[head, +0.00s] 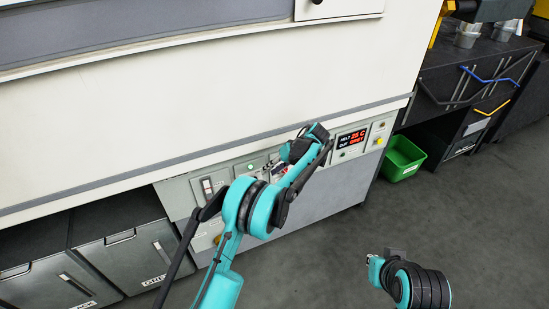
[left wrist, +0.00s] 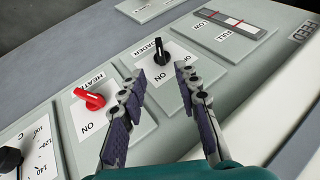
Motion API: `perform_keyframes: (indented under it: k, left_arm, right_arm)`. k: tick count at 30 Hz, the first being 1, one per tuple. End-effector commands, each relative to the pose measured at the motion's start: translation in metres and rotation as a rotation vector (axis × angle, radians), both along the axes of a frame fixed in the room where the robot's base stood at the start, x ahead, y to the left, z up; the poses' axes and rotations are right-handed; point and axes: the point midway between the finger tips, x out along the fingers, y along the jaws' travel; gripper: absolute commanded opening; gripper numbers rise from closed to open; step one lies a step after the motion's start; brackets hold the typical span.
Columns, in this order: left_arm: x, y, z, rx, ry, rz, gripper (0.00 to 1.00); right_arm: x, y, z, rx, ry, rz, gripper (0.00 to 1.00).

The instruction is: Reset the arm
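In the left wrist view my left gripper (left wrist: 163,80) is open, its two dark padded fingers apart with nothing between them. A black knob (left wrist: 160,54) on a plate marked LOADER stands just beyond the fingertips. A red knob (left wrist: 91,98) on a plate marked HEAT is to the left of the left finger. In the head view my left arm is bent in front of the machine's control panel (head: 208,185), and its fingers are hard to make out. My right arm shows in part at the lower right, and no right gripper fingers can be seen.
A lit display (head: 351,138) with red characters is on the panel's right part. A green bin (head: 402,158) stands on the floor beside the machine. Dark drawers (head: 130,255) are at the lower left. A dark workbench (head: 470,75) is at the upper right.

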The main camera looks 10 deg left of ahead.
Motion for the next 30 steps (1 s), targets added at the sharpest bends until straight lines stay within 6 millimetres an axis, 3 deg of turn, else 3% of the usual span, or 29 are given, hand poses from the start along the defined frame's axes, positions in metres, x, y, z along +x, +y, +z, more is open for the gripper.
perform_keyframes:
  k: [7,11,14,21,25,30]
  left_arm:
    - [-0.003,0.002,0.008,-0.011,0.001,-0.01,0.32]
    - [-0.015,0.011,0.038,-0.056,0.0,-0.054,0.32]
    - [-0.035,0.02,0.071,-0.111,-0.005,-0.111,0.32]
    - [-0.105,0.039,0.135,-0.241,-0.043,-0.256,0.32]
    - [-0.152,0.046,0.156,-0.3,-0.08,-0.331,0.32]
    - [-0.217,0.051,0.169,-0.365,-0.141,-0.423,0.32]
  right_arm:
    - [0.0,0.0,0.0,0.0,0.0,0.0,0.0]
    - [0.0,0.0,0.0,0.0,0.0,0.0,0.0]
    - [0.0,0.0,0.0,0.0,0.0,0.0,0.0]
    - [0.0,0.0,0.0,0.0,0.0,0.0,0.0]
    - [0.0,0.0,0.0,0.0,0.0,0.0,0.0]
    - [0.0,0.0,0.0,0.0,0.0,0.0,0.0]
